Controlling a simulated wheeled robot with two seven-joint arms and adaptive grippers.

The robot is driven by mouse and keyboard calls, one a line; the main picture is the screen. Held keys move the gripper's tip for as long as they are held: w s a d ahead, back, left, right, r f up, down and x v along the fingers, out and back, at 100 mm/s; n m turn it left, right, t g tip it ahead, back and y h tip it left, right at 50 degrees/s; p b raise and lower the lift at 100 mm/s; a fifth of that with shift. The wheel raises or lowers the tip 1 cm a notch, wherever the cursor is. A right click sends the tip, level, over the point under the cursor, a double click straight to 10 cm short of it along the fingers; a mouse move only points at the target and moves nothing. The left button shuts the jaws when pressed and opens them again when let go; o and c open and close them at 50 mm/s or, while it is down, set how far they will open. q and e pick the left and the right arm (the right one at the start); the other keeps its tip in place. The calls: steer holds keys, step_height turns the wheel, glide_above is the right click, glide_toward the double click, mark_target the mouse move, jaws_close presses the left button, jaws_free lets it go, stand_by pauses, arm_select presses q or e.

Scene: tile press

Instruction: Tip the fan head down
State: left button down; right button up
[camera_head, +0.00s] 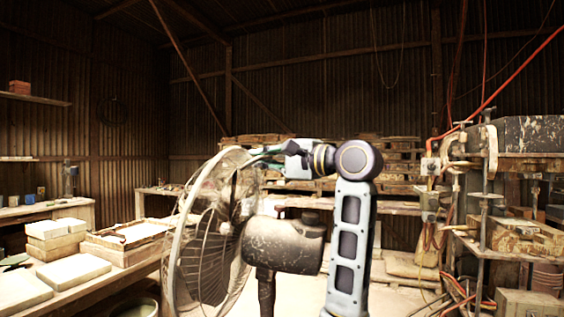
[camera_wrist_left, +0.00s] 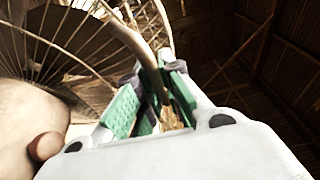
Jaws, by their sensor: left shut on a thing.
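The fan head stands in the middle of the head view. Its round wire cage (camera_head: 178,240) faces left, and its top leans to the right. The dark, worn motor housing (camera_head: 285,246) is behind the cage, on a dark stem (camera_head: 266,290). My left gripper (camera_head: 262,156) reaches in at the top of the cage and is shut on the cage rim. In the left wrist view the green finger pads (camera_wrist_left: 152,104) are on both sides of the curved rim (camera_wrist_left: 142,48). The fan's base is out of view. My right gripper is not in view.
A bench on the left holds pale tiles (camera_head: 75,271) and a shallow tray (camera_head: 118,256). A tile press (camera_head: 487,190) with red hoses stands at the right. Stacked pallets (camera_head: 400,160) are at the back. A bucket (camera_head: 135,308) is at the bottom left.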

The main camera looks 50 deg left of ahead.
arm_select(q)
steer(key=s+a+f+n+t+h, duration=0.1)
steer(key=s+a+f+h, duration=0.1)
steer(key=s+a+h, duration=0.2)
steer(key=s+a, duration=0.3)
steer(key=a, duration=0.1)
steer(key=shift+a+f+n, duration=0.3)
steer(key=shift+a+f, duration=0.1)
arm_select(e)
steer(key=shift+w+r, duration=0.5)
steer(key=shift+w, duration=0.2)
arm_select(q)
steer(key=c, duration=1.6)
jaws_free()
steer(key=shift+w, duration=0.1)
steer(key=shift+o, duration=0.2)
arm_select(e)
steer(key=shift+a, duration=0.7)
